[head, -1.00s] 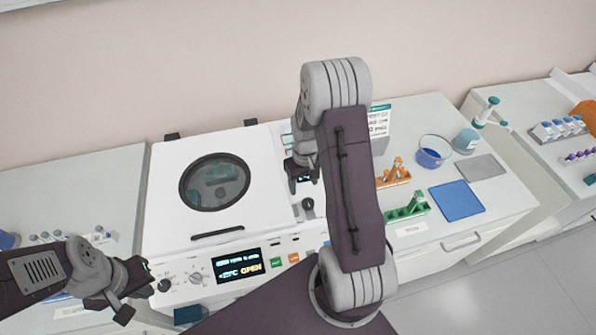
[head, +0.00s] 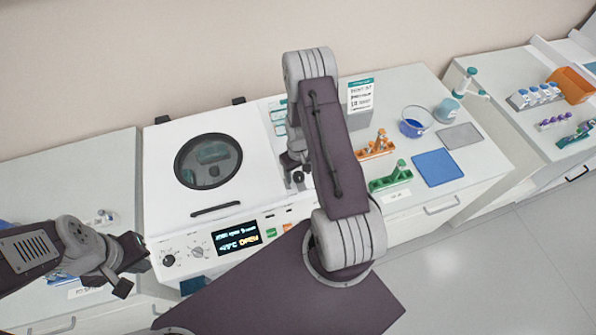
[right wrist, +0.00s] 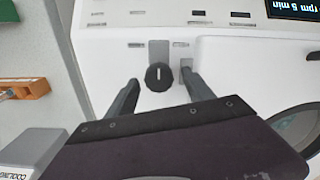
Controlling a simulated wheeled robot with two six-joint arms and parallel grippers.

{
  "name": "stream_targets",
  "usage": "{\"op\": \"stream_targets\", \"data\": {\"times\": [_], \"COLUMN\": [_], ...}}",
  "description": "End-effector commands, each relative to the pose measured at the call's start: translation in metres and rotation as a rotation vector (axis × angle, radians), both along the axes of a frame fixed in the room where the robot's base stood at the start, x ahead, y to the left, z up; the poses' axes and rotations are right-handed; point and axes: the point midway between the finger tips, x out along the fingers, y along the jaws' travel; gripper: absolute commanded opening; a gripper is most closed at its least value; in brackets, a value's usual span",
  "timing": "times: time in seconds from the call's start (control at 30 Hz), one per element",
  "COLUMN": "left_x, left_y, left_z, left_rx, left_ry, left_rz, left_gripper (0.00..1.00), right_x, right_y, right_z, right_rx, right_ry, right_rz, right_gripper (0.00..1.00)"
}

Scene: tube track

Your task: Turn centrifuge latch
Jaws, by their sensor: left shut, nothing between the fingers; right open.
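The white centrifuge (head: 170,205) stands on the bench with its lid down; the lid has a round dark window (head: 208,161). The latch is a black round knob (head: 298,177) on the panel right of the lid. In the right wrist view the latch knob (right wrist: 159,78) has a white mark pointing up and down the picture. My right gripper (right wrist: 160,90) is open, with one finger on each side of the knob; I cannot tell whether they touch it. My left gripper (head: 130,268) is shut and empty, near the front left corner of the centrifuge.
The front panel has a lit display (head: 239,236) and two dials on its left. To the right are an orange rack (head: 376,153), a green rack (head: 390,179), a blue mat (head: 438,168) and a glass bowl (head: 416,122).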

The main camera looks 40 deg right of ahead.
Motion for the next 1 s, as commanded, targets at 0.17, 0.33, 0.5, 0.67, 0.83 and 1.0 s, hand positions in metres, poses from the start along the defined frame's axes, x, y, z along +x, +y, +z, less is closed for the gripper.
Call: {"op": "stream_targets", "data": {"times": [0.17, 0.33, 0.5, 0.67, 0.83, 1.0], "left_x": [0.000, 0.000, 0.000, 0.000, 0.000, 0.000], "left_y": [0.000, 0.000, 0.000, 0.000, 0.000, 0.000], "left_z": [0.000, 0.000, 0.000, -0.002, -0.006, -0.012], "left_rx": [0.000, 0.000, 0.000, 0.000, 0.000, 0.000], "left_ry": [0.000, 0.000, 0.000, 0.000, 0.000, 0.000], "left_rz": [0.000, 0.000, 0.000, 0.000, 0.000, 0.000], "left_gripper": [0.00, 0.00, 0.00, 0.00, 0.00, 0.00], "right_x": [0.000, 0.000, 0.000, 0.000, 0.001, 0.000], "right_y": [0.000, 0.000, 0.000, 0.000, -0.001, -0.001], "right_z": [-0.001, 0.000, 0.000, 0.000, -0.001, -0.001], "right_rx": [0.000, 0.000, 0.000, 0.000, 0.000, 0.000], "right_ry": [-0.001, 0.000, -0.001, -0.001, -0.002, -0.002], "right_rz": [0.000, 0.000, -0.001, -0.023, -0.098, -0.229], "right_gripper": [0.61, 0.19, 0.00, 0.00, 0.00, 0.00]}}
